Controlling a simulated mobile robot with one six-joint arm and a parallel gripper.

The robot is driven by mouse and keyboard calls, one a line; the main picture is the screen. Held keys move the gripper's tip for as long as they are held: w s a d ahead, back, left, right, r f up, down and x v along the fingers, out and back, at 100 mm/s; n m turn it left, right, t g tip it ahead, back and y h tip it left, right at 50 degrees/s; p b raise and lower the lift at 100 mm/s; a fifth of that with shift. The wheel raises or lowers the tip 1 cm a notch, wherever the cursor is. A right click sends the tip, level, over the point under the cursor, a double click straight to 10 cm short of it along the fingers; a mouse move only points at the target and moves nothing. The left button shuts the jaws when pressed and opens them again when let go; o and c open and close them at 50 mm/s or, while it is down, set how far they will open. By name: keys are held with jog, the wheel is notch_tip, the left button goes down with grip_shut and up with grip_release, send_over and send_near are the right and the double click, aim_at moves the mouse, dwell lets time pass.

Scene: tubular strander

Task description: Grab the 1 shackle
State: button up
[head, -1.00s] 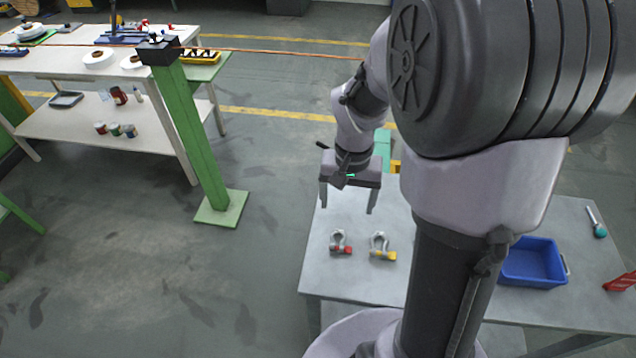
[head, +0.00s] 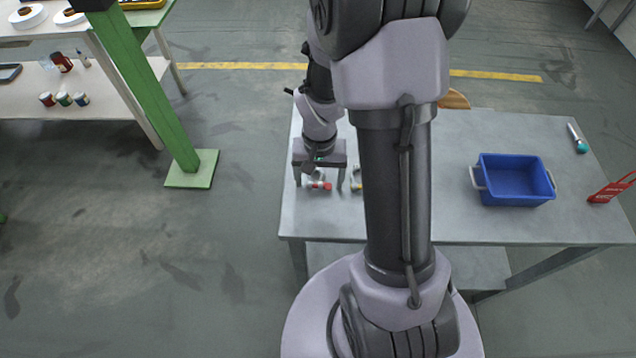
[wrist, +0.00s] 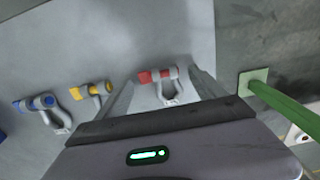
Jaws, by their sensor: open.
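A grey shackle with a red pin, the red shackle (head: 318,183), lies on the grey table's left part; it also shows in the wrist view (wrist: 170,88). My gripper (head: 319,187) is open, with its fingers on either side of the red shackle; the wrist view shows the same (wrist: 161,80). Contact and remaining height cannot be told. A yellow-pinned shackle (wrist: 95,92) lies beside it, partly hidden by my arm in the head view (head: 356,180). A blue-pinned shackle (wrist: 48,108) lies farther left in the wrist view. No number is readable on any shackle.
The grey table (head: 470,225) carries a blue bin (head: 515,185), a red rack-like item (head: 608,190) and a teal-ended tool (head: 578,140) at right. A green post (head: 150,90) and a white shelved table (head: 110,105) stand left. Floor between is clear.

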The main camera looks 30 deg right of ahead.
jog(key=shift+r, duration=0.1)
jog(key=c, duration=1.7)
jog(key=shift+o, duration=0.2)
